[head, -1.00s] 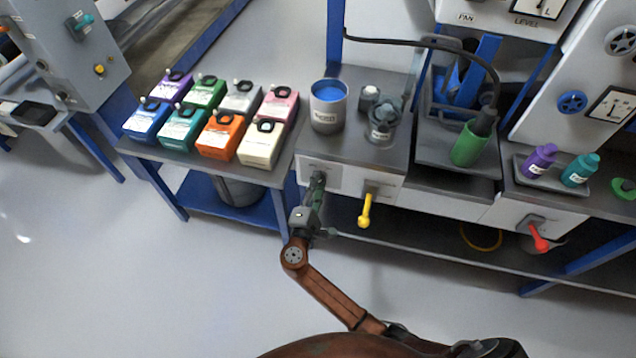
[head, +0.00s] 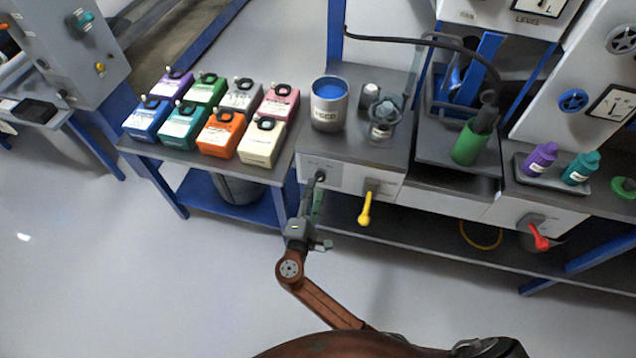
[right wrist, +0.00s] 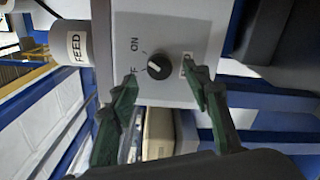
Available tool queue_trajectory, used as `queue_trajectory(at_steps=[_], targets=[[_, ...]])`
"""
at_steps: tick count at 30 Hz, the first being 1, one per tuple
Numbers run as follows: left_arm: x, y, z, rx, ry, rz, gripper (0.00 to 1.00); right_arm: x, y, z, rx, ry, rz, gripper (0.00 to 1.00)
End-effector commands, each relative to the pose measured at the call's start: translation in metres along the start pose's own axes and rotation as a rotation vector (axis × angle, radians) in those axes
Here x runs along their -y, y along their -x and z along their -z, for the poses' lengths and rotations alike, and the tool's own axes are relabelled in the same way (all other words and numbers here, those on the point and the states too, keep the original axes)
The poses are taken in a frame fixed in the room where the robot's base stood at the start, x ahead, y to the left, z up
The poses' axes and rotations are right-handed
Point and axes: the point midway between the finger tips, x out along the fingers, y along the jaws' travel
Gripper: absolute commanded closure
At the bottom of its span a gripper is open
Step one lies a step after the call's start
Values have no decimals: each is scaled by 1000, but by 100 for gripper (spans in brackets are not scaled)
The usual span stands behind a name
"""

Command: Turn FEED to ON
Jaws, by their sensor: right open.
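A small black round knob (right wrist: 158,66) sits on a pale panel (right wrist: 185,30), with "ON" and a partly hidden label ending in "F" beside it. In the head view the knob (head: 320,176) is on the bench front, below the cup marked FEED (head: 328,112). A pale mark shows on the knob, but I cannot tell surely which label it points to. My right gripper (right wrist: 159,76) is open, its green fingers on either side of the knob and apparently apart from it. In the head view the right gripper (head: 313,200) is just below the knob. My left gripper is not in view.
A yellow lever (head: 366,208) hangs just right of the knob, and a red lever (head: 539,237) farther right. A side table (head: 160,150) with several coloured boxes stands left. The floor in front is clear.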

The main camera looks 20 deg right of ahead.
Motion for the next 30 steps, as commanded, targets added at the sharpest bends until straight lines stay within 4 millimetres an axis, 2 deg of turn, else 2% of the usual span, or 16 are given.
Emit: queue_trajectory(at_steps=[1,6,12,17,30], targets=[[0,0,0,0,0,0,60,1,12,0,-2,-1,3,56],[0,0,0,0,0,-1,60,1,46,0,-1,0,3,56],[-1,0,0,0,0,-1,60,0,70,0,0,0,2,56],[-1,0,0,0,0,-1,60,0,76,-1,1,0,1,56],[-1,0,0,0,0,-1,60,0,76,0,1,1,1,56]])
